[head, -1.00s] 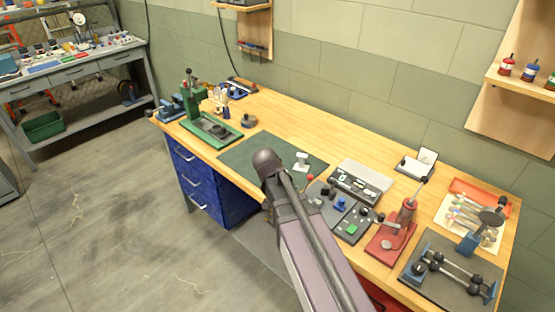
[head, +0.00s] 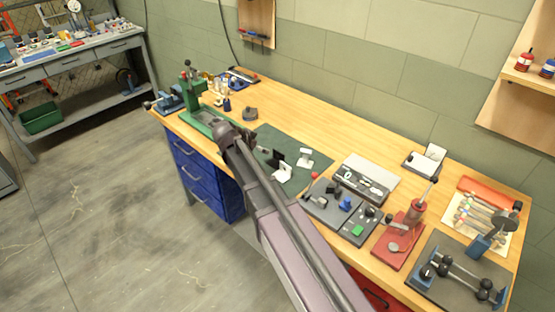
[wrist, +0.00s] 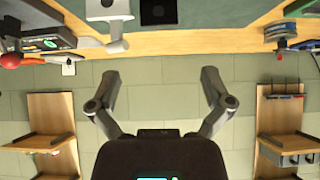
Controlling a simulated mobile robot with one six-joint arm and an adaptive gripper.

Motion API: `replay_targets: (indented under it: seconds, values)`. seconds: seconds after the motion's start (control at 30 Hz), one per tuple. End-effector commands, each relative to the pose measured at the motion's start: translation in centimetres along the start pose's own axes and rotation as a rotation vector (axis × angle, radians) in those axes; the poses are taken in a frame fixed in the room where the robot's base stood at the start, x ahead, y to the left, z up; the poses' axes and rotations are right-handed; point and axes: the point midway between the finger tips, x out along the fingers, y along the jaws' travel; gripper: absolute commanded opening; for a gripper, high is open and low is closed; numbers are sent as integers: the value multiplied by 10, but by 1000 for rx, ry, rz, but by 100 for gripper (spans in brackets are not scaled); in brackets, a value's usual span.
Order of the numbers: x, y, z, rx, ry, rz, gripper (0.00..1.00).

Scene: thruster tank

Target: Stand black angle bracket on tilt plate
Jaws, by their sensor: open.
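A black square piece, which looks like the black angle bracket (wrist: 158,11), is at the top edge of the wrist view, partly cut off. A dark upright piece (head: 278,159) on the green mat in the head view seems to be the same one. A white stand with a flat plate (wrist: 107,10) is beside it; it also shows in the head view (head: 305,157). A second pale piece (head: 282,172) sits just in front of the dark one. I cannot tell which is the tilt plate. My gripper (wrist: 160,90) is open and empty, fingers wide apart, pointing at the wall.
The green mat (head: 318,162) lies mid-bench. A green press (head: 195,95) stands to the left. A grey tool tray (head: 365,178), dark fixture boards (head: 328,200) and a red press (head: 405,235) stand to the right.

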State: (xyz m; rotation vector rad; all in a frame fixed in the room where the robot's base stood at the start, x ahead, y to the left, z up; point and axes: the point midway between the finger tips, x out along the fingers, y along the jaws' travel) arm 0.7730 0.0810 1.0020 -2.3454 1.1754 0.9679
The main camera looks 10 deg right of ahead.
Motion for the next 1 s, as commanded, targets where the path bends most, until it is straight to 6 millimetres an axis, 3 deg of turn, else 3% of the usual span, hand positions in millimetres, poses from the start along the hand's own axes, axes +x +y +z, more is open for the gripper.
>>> replay_targets:
  seconds: [0.27,1.0]
  values:
    - [15,3,-2,5,-1,5,100]
    - [88,4,-3,5,-2,7,100]
